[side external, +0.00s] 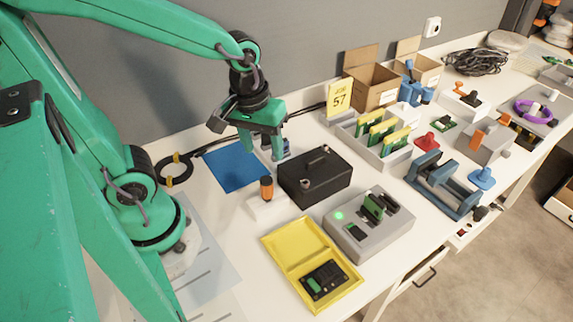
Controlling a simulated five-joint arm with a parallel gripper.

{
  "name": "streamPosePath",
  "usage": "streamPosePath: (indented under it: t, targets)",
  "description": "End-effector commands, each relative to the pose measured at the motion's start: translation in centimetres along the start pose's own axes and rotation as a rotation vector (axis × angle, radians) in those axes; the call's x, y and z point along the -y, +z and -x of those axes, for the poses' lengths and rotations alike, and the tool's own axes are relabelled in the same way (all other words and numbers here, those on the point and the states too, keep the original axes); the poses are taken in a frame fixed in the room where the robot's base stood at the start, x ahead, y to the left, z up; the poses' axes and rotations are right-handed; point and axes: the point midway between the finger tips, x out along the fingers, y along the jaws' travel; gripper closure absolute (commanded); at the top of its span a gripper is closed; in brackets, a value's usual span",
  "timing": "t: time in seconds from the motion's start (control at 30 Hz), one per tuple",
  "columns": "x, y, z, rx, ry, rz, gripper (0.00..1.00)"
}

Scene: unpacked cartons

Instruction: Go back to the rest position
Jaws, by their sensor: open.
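My gripper (264,147) is at the end of my green arm, pointing down. It is open. It hangs over the bench between the blue mat (231,170) and the black box (315,177). A small dark blue item (284,149) shows right beside the fingers; I cannot tell whether they touch it. The fingers partly hide what lies behind them.
A grey bin with green boards (372,140), cartons (372,87) and a yellow "57" sign (339,97) stand right.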

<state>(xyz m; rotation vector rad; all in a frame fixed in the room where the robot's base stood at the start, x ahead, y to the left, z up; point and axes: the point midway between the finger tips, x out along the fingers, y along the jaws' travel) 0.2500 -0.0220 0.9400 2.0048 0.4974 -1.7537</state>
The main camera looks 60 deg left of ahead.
Motion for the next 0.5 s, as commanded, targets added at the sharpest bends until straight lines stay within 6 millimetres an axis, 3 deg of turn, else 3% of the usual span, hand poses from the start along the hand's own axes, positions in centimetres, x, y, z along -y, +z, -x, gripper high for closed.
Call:
streamPosePath:
  t: [0.3, 0.5]
  targets:
    - [1.2, -0.4, 5.4, -0.187, 0.083, -0.307, 0.49]
    - [2.0, -0.1, 7.9, -0.292, 0.093, -0.471, 0.49]
